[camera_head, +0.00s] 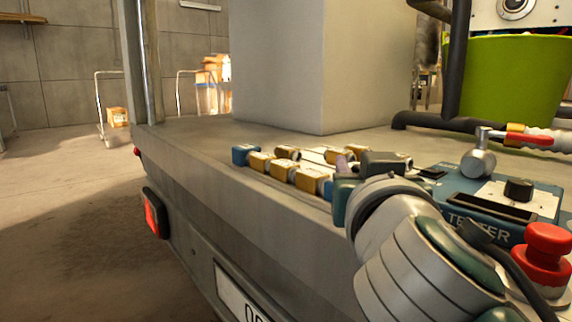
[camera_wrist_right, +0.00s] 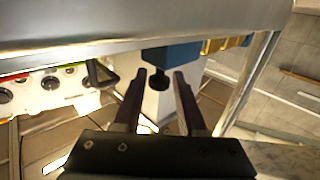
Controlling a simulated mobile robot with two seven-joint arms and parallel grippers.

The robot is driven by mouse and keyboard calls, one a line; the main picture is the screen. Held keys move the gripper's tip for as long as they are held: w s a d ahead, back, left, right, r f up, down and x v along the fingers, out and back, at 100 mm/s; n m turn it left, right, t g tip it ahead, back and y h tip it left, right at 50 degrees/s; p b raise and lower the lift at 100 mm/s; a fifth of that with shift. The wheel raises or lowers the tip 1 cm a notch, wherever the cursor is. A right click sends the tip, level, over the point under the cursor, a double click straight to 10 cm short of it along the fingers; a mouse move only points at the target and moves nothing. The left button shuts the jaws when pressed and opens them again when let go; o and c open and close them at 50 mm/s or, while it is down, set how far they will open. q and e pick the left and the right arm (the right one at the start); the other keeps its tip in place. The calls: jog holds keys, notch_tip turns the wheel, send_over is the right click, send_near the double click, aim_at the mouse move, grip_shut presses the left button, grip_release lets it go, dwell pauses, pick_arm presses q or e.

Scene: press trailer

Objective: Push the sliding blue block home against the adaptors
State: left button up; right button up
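A row of brass-coloured adaptors (camera_head: 308,179) lies on the trailer bed near its edge in the head view. A small blue block (camera_head: 240,154) stands at the far left end of the row. Another blue part (camera_head: 328,189) shows at the near end, partly hidden by my right arm. In the right wrist view a blue block (camera_wrist_right: 183,54) with a black knob (camera_wrist_right: 159,82) is beside a brass adaptor (camera_wrist_right: 226,43). My right gripper (camera_wrist_right: 160,74) is open, with the knob between its fingers and gaps visible on both sides. My left gripper is not in view.
A blue tester box (camera_head: 485,205) with a black knob and a red button (camera_head: 545,250) stands right of my arm. A grey column (camera_head: 275,65) rises behind the adaptors. A green bucket (camera_head: 515,85) and dark pipe are at the back right.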

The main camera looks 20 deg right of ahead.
jog(key=shift+o, duration=1.2)
jog(key=shift+s, duration=0.1)
jog(key=v, duration=1)
